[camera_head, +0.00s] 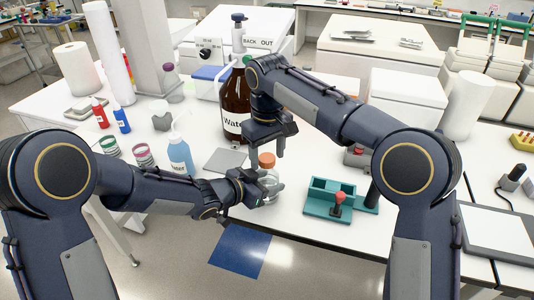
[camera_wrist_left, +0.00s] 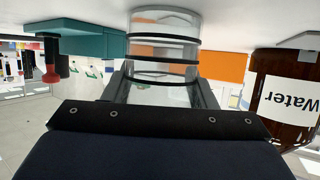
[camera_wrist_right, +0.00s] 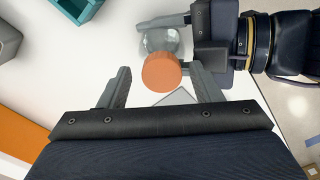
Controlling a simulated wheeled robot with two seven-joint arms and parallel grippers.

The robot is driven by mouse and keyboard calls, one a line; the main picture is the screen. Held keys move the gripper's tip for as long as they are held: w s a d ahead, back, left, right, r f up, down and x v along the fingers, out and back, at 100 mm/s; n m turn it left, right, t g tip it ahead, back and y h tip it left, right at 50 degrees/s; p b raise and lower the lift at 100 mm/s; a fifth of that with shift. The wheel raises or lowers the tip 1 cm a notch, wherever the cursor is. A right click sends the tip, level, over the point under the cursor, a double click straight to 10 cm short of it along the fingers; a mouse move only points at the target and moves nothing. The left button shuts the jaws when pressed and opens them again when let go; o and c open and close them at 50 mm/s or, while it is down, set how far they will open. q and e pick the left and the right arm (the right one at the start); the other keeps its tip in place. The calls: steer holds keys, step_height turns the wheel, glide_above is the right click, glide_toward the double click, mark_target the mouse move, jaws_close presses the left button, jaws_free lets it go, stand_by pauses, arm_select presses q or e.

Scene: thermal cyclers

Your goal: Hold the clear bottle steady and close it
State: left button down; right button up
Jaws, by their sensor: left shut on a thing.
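The clear bottle (camera_head: 271,181) stands upright over the white table, with an orange cap (camera_head: 267,160) at its top; I cannot tell how tightly the cap sits. My left gripper (camera_head: 266,193) is shut on the bottle's body from the side. In the left wrist view the clear bottle (camera_wrist_left: 165,45) appears upside down between the fingers, its cap out of sight. My right gripper (camera_head: 266,146) is above the cap, pointing down. In the right wrist view its fingers (camera_wrist_right: 161,85) are apart, with the orange cap (camera_wrist_right: 161,72) between and beyond them, not touched.
A large brown Water bottle (camera_head: 236,103) stands behind the grippers. A blue wash bottle (camera_head: 179,155) is to the left and a grey flat plate (camera_head: 226,160) lies nearby. A teal holder (camera_head: 318,207) with a red-topped item is to the right. The table's front edge is close.

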steer(key=shift+s+a, duration=0.1)
step_height(320, 180, up, 8)
steer(key=shift+f, duration=0.25)
arm_select(q)
steer(key=c, duration=0.5)
jaws_free()
steer(key=shift+p+v, duration=0.4)
steer(key=shift+v, duration=3.5)
arm_select(e)
steer(key=shift+r, duration=0.35)
arm_select(q)
steer(key=shift+r, duration=0.1)
